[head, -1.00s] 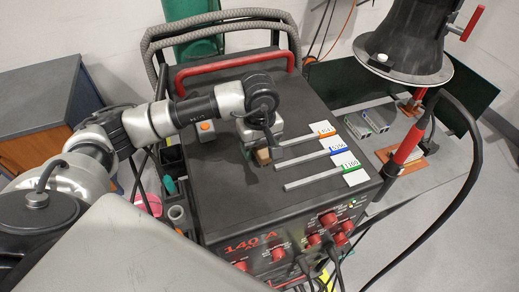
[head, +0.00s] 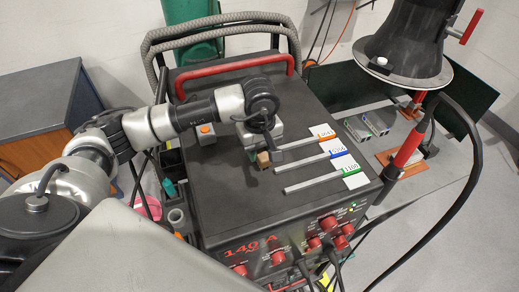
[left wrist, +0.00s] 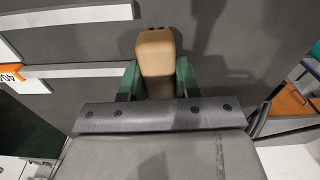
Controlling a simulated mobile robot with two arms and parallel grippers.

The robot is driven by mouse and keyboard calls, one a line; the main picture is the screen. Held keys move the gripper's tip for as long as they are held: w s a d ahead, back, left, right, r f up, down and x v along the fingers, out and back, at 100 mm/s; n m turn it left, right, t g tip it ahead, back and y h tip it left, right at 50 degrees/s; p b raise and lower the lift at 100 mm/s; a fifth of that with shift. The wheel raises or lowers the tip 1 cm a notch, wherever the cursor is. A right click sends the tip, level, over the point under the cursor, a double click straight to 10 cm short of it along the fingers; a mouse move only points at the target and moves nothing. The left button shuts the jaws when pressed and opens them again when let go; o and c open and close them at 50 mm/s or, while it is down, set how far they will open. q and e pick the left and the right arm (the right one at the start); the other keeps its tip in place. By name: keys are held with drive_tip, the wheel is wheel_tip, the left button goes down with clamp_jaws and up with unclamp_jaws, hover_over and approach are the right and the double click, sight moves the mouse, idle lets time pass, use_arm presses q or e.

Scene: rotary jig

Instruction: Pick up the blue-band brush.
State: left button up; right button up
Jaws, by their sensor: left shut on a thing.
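My left gripper (head: 262,148) is over the top of the dark machine, pointing down. Its green fingers, clear in the left wrist view (left wrist: 156,78), are shut on a tan wooden-looking block (left wrist: 155,48). The block also shows below the gripper in the head view (head: 263,160). No blue band shows on it, so I cannot tell whether it is part of the blue-band brush. I cannot make out a gap between block and machine top. My right gripper is not in view.
Grey rods lie on the machine top (head: 225,190) with orange (head: 327,134), blue (head: 343,160) and green (head: 353,175) marked labels. An orange-button box (head: 206,130) sits left. A red-handled post (head: 408,147) and a dark cone (head: 405,50) stand right.

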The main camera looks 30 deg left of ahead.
use_arm(q)
drive_tip(key=shift+r+p, duration=0.35)
drive_tip(key=shift+p, duration=0.2)
wheel_tip(320, 180, up, 4)
drive_tip(key=b, duration=0.2)
drive_tip(key=shift+f+b, duration=0.25)
drive_tip(key=shift+b, duration=0.15)
drive_tip(key=s+d+r+b, duration=0.2)
drive_tip(key=d+r, duration=0.5)
drive_tip(key=d, duration=0.4)
drive_tip(key=shift+s+d+r+b, duration=0.15)
drive_tip(key=shift+s+d+b, duration=0.1)
drive_tip(key=shift+b, duration=0.35)
